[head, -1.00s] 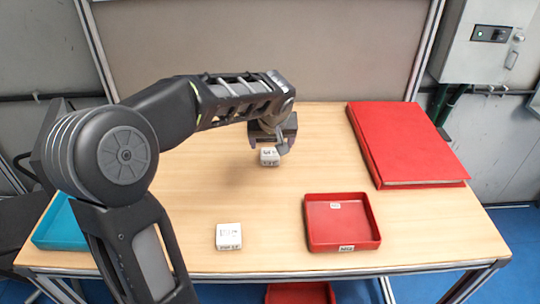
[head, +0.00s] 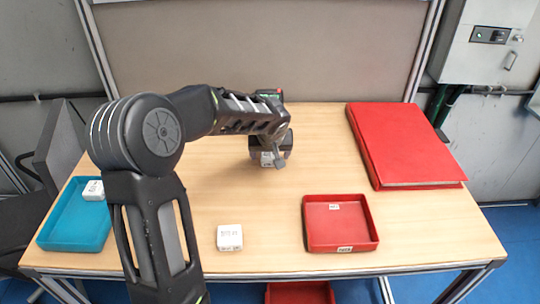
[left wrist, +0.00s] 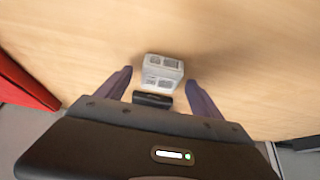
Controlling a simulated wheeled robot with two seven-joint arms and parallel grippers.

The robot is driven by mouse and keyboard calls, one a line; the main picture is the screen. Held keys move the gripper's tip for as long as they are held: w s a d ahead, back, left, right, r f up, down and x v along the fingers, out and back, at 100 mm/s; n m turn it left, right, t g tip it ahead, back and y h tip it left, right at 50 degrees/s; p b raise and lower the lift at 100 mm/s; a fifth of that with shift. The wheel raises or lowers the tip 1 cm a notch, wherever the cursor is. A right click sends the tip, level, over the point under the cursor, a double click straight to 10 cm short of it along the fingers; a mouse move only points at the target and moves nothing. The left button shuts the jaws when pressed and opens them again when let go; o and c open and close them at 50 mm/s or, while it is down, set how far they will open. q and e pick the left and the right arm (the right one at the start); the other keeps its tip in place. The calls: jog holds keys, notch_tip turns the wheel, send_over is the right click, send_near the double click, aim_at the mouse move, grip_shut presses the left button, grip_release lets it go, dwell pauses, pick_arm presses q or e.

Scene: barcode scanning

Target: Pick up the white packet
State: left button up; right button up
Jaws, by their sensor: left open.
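A small white packet (head: 267,159) with printed labels stands on the table at my left gripper (head: 270,161), partly hidden by it in the head view. In the left wrist view this packet (left wrist: 162,72) is between the two fingertips of the open left gripper (left wrist: 159,76), with gaps on both sides. A second white packet (head: 230,237) lies near the table's front edge. A third white packet (head: 94,190) is in the teal tray at the left. My right gripper is not in view.
The teal tray (head: 68,228) is at the table's left edge. A red tray (head: 318,238) with a small label inside is at the front right. A large red box or folder (head: 405,145) lies at the back right. The wooden table (head: 200,190) around the gripper is clear.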

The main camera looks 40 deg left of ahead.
aim_at(270, 156)
pick_arm(q)
jog(key=shift+c, duration=0.6)
grip_shut()
dwell(0.7)
notch_tip(270, 156, up, 10)
jog(key=b, duration=0.1)
dwell(0.4)
dwell(0.5)
